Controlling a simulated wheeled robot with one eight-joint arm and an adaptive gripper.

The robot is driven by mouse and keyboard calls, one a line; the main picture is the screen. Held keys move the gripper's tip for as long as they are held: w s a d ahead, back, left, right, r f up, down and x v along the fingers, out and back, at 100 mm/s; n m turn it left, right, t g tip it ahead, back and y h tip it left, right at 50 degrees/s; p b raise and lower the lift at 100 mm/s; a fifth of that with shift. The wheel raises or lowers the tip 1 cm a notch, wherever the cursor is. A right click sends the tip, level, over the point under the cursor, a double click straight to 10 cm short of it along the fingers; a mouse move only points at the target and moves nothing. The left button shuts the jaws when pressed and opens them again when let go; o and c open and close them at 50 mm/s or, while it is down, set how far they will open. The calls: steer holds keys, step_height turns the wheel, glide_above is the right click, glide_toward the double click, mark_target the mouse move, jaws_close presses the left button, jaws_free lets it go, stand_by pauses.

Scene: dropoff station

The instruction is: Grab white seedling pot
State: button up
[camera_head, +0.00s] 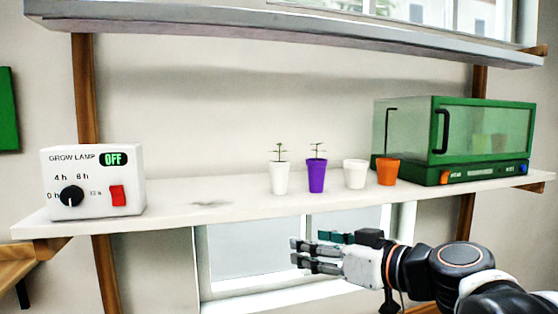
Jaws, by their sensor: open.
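A white pot with a small seedling (279,178) stands upright on the white shelf (225,208), near its middle. A purple pot with a seedling (316,175) stands just to its right. To the right of that are a white pot with no plant showing (355,174) and an orange pot with no plant showing (388,172). My gripper (294,253) is open and empty. It shows below the shelf edge, in front of the window, with its fingers pointing left, apart from all the pots.
A white grow lamp box (93,182) reading OFF, with a black knob and red switch, stands at the shelf's left. A green glass-fronted cabinet (480,139) stands at the right. An upper shelf (290,27) hangs overhead.

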steer(key=t+y+p, duration=0.1)
steer(key=t+p, duration=0.1)
steer(key=p, duration=0.3)
glide_toward(286, 166)
steer(key=s, duration=0.1)
steer(key=shift+n, duration=0.3)
steer(key=p+x, duration=0.1)
steer(key=x, duration=0.6)
steer(key=shift+w, duration=0.35)
steer(key=shift+p+x, duration=0.7)
steer(key=shift+x, duration=2.2)
steer(key=shift+w+d, duration=0.1)
steer(key=c, duration=0.9)
